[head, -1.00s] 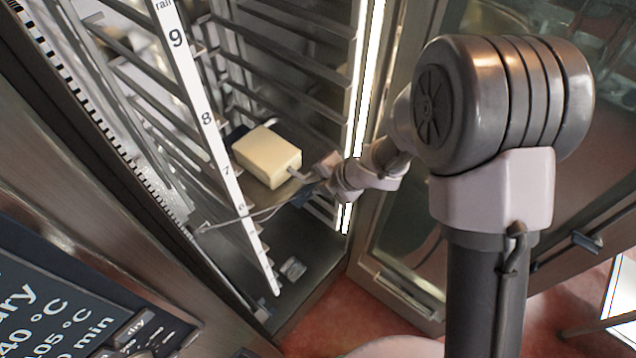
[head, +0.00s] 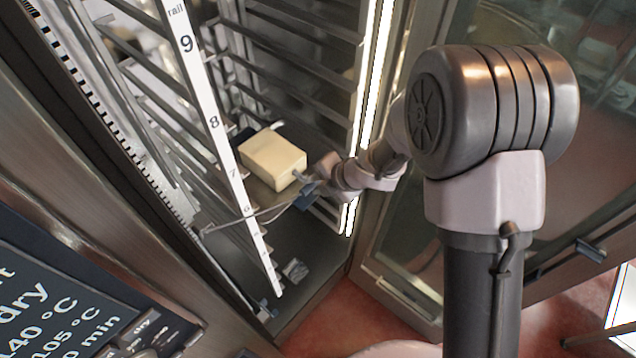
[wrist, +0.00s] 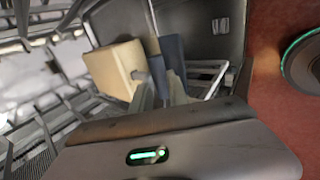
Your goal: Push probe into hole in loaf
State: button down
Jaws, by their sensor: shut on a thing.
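The loaf (head: 272,159) is a pale, boxy block on a rack level inside the open oven cabinet. In the wrist view the loaf (wrist: 116,68) is just ahead and left of the fingers. My gripper (head: 308,187) is at the loaf's right end, shut on the probe; a thin cable trails from there to the left. A pale stub shows between the loaf's near face and the fingers. The hole is not clear, and I cannot tell how deep the probe tip sits.
A numbered white rail strip (head: 214,122) stands in front of the rack at left. Rack rails (head: 285,50) line the cabinet. A lit door edge (head: 372,95) stands close right of my wrist. A control panel (head: 55,310) is at lower left.

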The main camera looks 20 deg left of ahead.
jog(key=shift+w+a, duration=0.2)
jog(key=shift+a, duration=0.2)
jog(key=c, duration=1.2)
grip_release()
jog(key=shift+o, duration=0.2)
jog(key=o, duration=0.4)
jog(key=shift+o, duration=0.2)
jog(key=shift+r+p, duration=0.15)
jog(key=shift+p, duration=0.15)
jog(key=shift+r+p, duration=3.3)
jog(key=shift+r, duration=0.15)
